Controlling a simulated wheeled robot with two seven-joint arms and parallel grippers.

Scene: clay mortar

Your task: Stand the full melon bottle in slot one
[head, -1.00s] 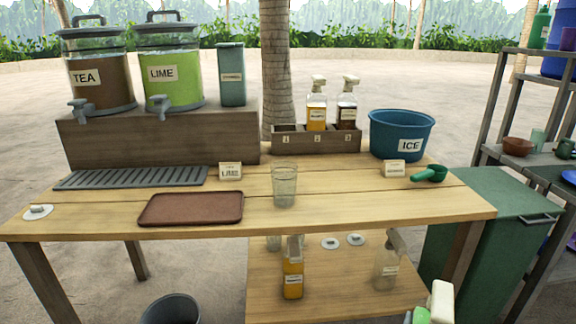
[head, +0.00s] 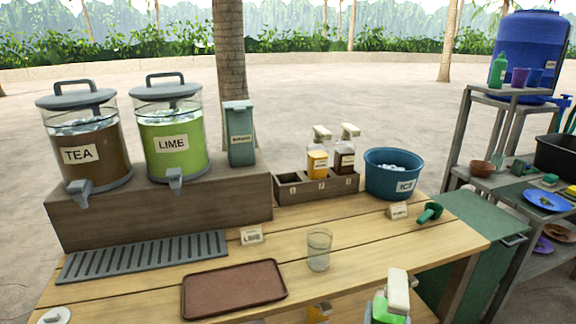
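A bottle with green contents and a white spray head (head: 398,292), its label not readable, shows at the bottom edge, in front of the table's front edge. Its lower part is cut off, so what supports it is hidden. The wooden slot rack (head: 317,189) stands at the back of the table, numbered 1, 2 and 3. Slot one (head: 289,181), at the left end, looks empty. An orange spray bottle (head: 318,163) stands in slot two and a dark spray bottle (head: 345,158) in slot three. Neither of my grippers shows.
The blue ice bucket (head: 392,176) stands right of the rack. A clear glass (head: 319,250), a brown tray (head: 234,290) and a green scoop (head: 430,212) occupy the tabletop. Tea (head: 84,150) and lime (head: 170,135) dispensers stand at left. Shelving is at right.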

